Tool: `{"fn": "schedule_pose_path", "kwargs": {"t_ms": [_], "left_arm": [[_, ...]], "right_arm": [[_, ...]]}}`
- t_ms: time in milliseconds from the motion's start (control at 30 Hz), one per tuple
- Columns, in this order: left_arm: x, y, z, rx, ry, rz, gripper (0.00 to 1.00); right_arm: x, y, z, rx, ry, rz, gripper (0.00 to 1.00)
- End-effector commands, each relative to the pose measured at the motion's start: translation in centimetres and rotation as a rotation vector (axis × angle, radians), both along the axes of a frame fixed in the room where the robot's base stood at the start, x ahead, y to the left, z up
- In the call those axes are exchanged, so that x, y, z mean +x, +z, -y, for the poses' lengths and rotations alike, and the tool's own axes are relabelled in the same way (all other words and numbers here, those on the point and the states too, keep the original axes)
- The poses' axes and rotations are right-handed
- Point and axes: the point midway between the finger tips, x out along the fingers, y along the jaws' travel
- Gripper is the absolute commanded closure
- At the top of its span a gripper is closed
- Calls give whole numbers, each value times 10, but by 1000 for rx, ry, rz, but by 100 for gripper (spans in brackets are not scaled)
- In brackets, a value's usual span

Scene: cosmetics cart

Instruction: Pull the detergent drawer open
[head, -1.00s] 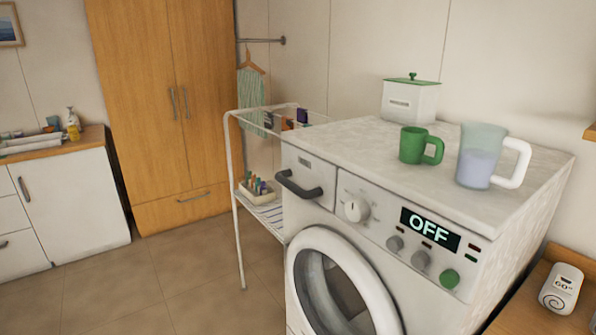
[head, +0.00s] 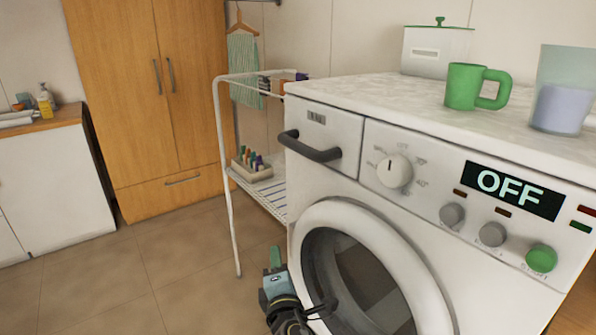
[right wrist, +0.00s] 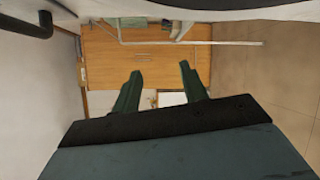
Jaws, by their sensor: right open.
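The detergent drawer (head: 335,130) is a white panel at the top left of the washing machine's front, and it sits closed. Its dark curved bar handle (head: 310,149) sticks out from it. A dark bar at the upper left of the right wrist view looks like this handle (right wrist: 28,24). My right gripper (head: 296,284) is below the handle, in front of the round door's left side, apart from the handle. In the right wrist view its two green fingers (right wrist: 161,75) are spread with nothing between them. My left gripper is not in view.
The round door (head: 360,275) is shut below the drawer. A green mug (head: 462,86), a clear jug (head: 562,95) and a white box (head: 434,50) stand on top. A white rack (head: 228,180) stands close to the machine's left. Open floor lies farther left.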

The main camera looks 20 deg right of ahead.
Motion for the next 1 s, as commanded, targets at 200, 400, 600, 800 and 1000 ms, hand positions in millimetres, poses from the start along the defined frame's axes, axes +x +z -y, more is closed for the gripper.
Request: {"fn": "schedule_pose_path", "kwargs": {"t_ms": [200, 400, 600, 800, 1000], "left_arm": [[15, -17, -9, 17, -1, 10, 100], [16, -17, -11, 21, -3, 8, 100], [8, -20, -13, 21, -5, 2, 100], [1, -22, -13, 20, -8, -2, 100], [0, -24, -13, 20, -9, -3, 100]], "right_arm": [[-15, 143, 18, -256, -175, 315, 57], [-22, 181, 27, -319, -241, 382, 57], [6, 195, 37, -318, -240, 381, 57], [44, 212, 50, -318, -239, 380, 57], [73, 223, 61, -317, -238, 379, 57]]}}
